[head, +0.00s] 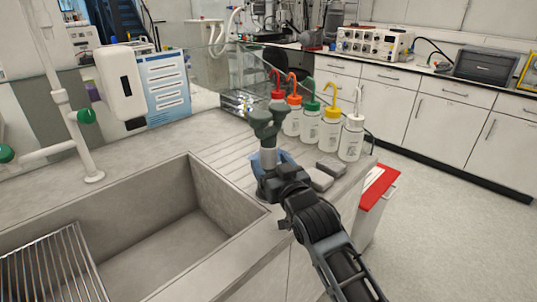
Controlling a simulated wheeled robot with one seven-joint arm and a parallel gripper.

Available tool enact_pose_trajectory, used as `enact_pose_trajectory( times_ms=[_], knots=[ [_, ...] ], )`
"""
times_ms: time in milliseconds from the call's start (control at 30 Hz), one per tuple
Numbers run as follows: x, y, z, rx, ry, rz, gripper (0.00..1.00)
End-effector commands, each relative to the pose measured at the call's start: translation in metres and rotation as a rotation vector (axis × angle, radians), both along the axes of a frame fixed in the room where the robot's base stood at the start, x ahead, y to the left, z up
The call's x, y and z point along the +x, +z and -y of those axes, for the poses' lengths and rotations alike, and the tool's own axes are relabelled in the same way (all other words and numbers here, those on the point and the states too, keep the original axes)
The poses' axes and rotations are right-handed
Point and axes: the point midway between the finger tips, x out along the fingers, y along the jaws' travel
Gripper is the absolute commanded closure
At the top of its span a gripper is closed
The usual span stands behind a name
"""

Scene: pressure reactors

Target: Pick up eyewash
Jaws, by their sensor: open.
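The eyewash (267,122) appears to be the grey-green twin-headed piece on a pale stem, upright on the ribbed drainboard beside the sink. My gripper (267,178) is low at the pale stem, reaching in from the lower right. It is open. The dark gripper body hides the lower part of the eyewash. I cannot tell whether the fingers touch the stem or stand around it.
Several wash bottles (331,129) with coloured caps stand close behind and right. Grey blocks (320,179) and a blue item (287,158) lie beside my gripper. The sink basin (165,245) is left. A red-lidded bin (378,186) stands right, with open floor beyond.

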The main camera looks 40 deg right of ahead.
Motion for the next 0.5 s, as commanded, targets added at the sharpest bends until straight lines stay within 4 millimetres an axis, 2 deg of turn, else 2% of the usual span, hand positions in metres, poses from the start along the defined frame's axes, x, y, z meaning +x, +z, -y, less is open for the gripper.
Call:
enact_pose_trajectory(
  times_ms=[300,500],
  knots=[
    [0.038,-0.003,0.019,0.0,-0.001,0.001,0.27],
    [0.045,-0.004,0.022,-0.001,0.0,0.001,0.27]
  ],
)
